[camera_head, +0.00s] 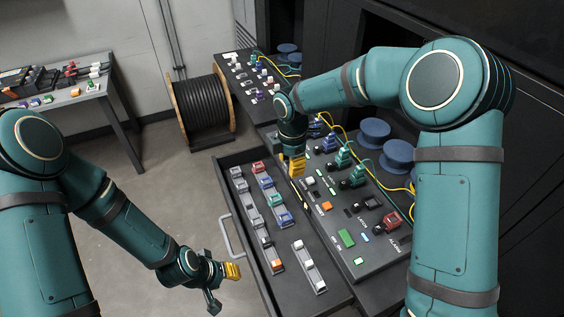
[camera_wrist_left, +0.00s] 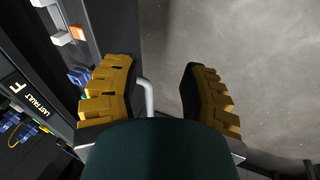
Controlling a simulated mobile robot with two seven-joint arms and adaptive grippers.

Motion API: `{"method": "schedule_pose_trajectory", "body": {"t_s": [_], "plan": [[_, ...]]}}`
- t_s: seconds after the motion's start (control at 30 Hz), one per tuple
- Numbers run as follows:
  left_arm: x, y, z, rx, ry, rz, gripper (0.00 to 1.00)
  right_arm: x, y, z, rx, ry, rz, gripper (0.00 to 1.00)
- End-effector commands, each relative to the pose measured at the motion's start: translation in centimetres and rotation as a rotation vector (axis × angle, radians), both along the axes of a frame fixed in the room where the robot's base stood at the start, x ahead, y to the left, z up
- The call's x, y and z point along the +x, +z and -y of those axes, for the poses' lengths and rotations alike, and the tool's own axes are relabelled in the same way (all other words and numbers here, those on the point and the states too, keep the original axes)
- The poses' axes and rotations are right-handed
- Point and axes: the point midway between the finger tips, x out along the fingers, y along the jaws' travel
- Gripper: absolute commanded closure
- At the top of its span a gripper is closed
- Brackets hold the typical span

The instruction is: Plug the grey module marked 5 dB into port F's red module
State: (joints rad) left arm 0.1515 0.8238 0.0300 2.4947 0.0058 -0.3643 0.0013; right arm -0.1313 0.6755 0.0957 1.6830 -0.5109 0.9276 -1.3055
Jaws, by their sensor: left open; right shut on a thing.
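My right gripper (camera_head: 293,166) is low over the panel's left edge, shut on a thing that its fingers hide. My left gripper (camera_head: 232,271) is open and empty in front of the drawer; its spread fingers also show in the left wrist view (camera_wrist_left: 160,95). A red module (camera_head: 391,221) sits on the panel at the lower right; I cannot read its port letter. Grey modules (camera_head: 248,200) stand on a rail in the drawer, and pale ones (camera_head: 309,262) on a shorter rail. No 5 dB marking is legible.
The open drawer (camera_head: 222,185) has a handle (camera_head: 226,237) facing the floor. A second rail holds red, blue and teal modules (camera_head: 273,196). A cable drum (camera_head: 203,108) and side table (camera_head: 60,98) stand farther back.

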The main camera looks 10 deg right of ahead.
Motion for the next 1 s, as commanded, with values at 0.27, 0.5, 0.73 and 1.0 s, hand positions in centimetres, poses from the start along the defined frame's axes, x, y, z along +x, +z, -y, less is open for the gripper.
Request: {"method": "schedule_pose_trajectory", "body": {"t_s": [0.27, 0.5, 0.73, 1.0], "plan": [[0.0, -0.6, 0.0, 0.001, 0.0, 0.0, 0.57, -1.2, 0.0, 2.3, 0.0, -0.001, 0.001, 0.93], [0.0, -0.9, 0.0, 0.002, 0.0, 0.0, 0.57, -2.2, 0.0, 4.2, 0.0, -0.002, 0.0, 0.93], [0.0, -1.2, 0.0, 0.002, 0.0, 0.0, 0.57, -3.2, 0.0, 6.1, 0.0, -0.002, 0.0, 0.93], [0.0, -1.4, 0.1, 0.003, 0.0, -0.001, 0.57, -4.4, 0.0, 8.1, 0.0, -0.002, 0.0, 0.93]]}}
